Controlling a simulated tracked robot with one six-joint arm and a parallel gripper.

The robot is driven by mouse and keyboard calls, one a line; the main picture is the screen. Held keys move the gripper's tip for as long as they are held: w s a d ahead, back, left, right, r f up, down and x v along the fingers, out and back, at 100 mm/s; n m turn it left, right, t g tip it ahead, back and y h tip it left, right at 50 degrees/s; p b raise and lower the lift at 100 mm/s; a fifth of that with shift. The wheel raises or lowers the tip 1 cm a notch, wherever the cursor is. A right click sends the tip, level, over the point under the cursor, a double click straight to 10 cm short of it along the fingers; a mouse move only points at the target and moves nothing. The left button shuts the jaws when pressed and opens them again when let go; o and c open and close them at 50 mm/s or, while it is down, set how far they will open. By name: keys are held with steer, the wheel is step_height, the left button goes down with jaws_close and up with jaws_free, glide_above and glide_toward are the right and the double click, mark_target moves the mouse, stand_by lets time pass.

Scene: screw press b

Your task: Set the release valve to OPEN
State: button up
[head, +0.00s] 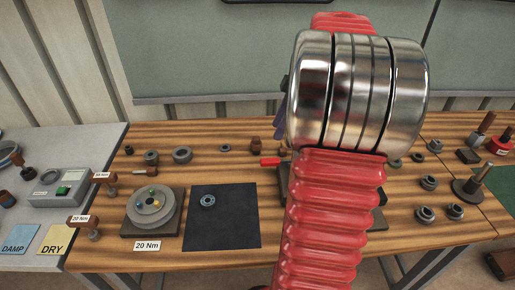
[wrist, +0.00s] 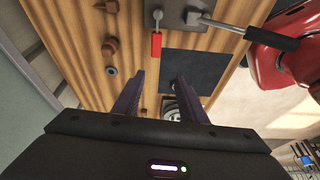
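A lever with a red grip (wrist: 156,45) shows in the wrist view, on a grey plate (wrist: 178,12) at the top. Its grip points down the picture. A red grip also shows in the head view (head: 270,161), just left of my red arm. I cannot read any OPEN mark, nor be sure this lever is the release valve. A second lever with a black grip (wrist: 270,38) rises from the same plate. My gripper (wrist: 158,80) is open and empty, its two dark fingers spread below the red grip, apart from it. In the head view my arm hides most of it.
A dark mat (head: 222,218) and a round plate fixture (head: 152,208) lie on the wooden bench left of my arm. Several small parts lie along the bench's back. My arm hides the bench's middle.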

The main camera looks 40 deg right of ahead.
mark_target(269, 160)
steer(key=d, duration=0.2)
steer(key=s+d, duration=0.1)
steer(key=shift+s+d+f+n+y, duration=0.1)
steer(key=shift+d+f+n+y, duration=0.2)
steer(key=shift+f+n, duration=0.1)
steer(key=shift+a, duration=0.1)
steer(key=x, duration=1.3)
steer(key=shift+w+f, duration=0.25)
steer(key=shift+f, duration=0.15)
steer(key=shift+c, duration=0.4)
jaws_close()
